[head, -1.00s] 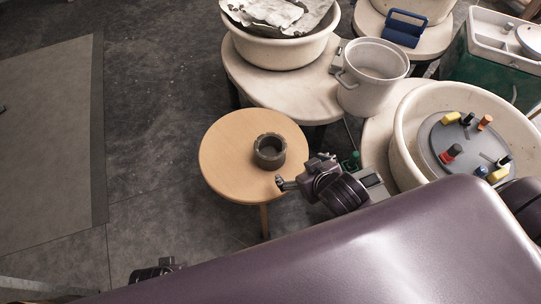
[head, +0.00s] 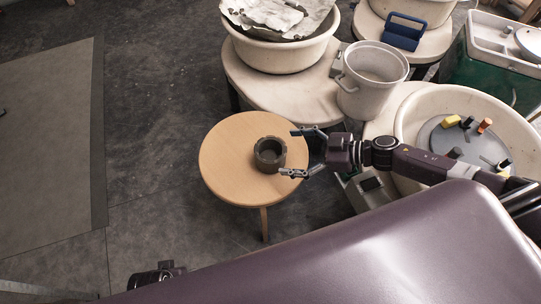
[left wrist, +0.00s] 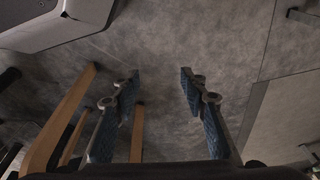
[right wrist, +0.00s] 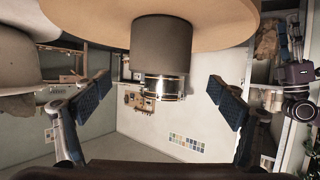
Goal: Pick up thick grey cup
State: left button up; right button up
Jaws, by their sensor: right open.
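The thick grey cup (head: 269,153) is dark grey with a notched rim and stands upright on a small round wooden table (head: 226,160). My right gripper (head: 299,153) is open at the table's right edge, its fingertips pointing left toward the cup, one on the far side and one on the near side. In the right wrist view the cup (right wrist: 161,47) lies ahead, midway between the spread, empty fingers (right wrist: 158,92). A shiny metal band shows at one end of it there. My left gripper (left wrist: 159,85) is open and empty, over the floor; only a dark part of that arm shows in the head view.
A white bucket (head: 368,97) and a large cream basin (head: 408,118) with tools on a grey disc stand to the right of the wooden table. Another basin (head: 283,53) sits behind on a pale round table (head: 255,84).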

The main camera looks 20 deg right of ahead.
aim_at(270, 159)
jog(key=shift+s+d+f, duration=0.15)
jog(key=shift+s+d, duration=0.1)
jog(key=shift+w+a+f, duration=0.1)
jog(key=shift+a+f, duration=0.1)
jog(key=shift+x, duration=1)
jog(key=shift+b+x, duration=0.8)
jog(key=shift+x, duration=1.75)
jog(key=shift+w+d, duration=0.1)
jog(key=c, duration=1.6)
pick_arm(q)
jog(key=r, duration=0.4)
jog(key=w+r, duration=0.1)
jog(key=shift+r, duration=0.4)
pick_arm(e)
jog(key=shift+r, duration=0.15)
